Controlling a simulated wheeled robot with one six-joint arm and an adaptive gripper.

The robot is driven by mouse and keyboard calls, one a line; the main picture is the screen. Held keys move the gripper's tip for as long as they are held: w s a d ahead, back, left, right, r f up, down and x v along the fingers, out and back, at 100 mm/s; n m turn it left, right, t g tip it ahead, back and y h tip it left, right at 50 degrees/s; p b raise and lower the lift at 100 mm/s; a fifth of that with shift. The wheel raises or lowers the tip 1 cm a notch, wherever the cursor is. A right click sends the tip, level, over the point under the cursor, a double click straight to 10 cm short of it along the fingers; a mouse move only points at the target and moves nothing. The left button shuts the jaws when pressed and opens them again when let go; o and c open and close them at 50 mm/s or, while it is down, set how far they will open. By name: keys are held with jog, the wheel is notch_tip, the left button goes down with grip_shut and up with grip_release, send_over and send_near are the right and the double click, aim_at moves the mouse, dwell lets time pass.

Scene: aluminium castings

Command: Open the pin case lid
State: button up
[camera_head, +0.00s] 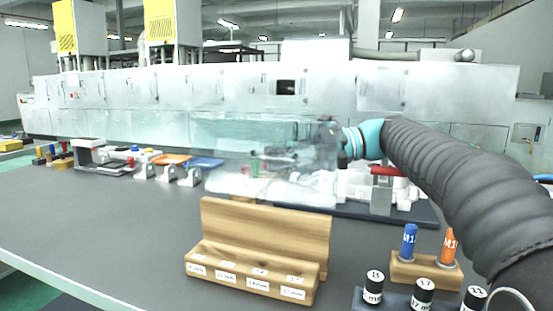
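The wooden pin case (250,272) stands on the table in front of me, with several white size labels along its front. A tall wooden board, apparently its lid (265,228), stands upright along its back edge. My arm reaches in from the right, and its end lies above and behind the case. My gripper (275,154) is hard to make out there, among a blurred, see-through shape. Its fingers are not clear, and I see no contact with the lid.
Gauges with black caps (424,291) and a wooden block (424,272) with blue and orange plugs stand at the front right. A dark plate (425,214) with a red-handled clamp (385,172) lies behind. Several small fixtures line the back left. The left table area is clear.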

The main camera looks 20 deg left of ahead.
jog(key=v, duration=1.1)
jog(key=shift+d, duration=0.1)
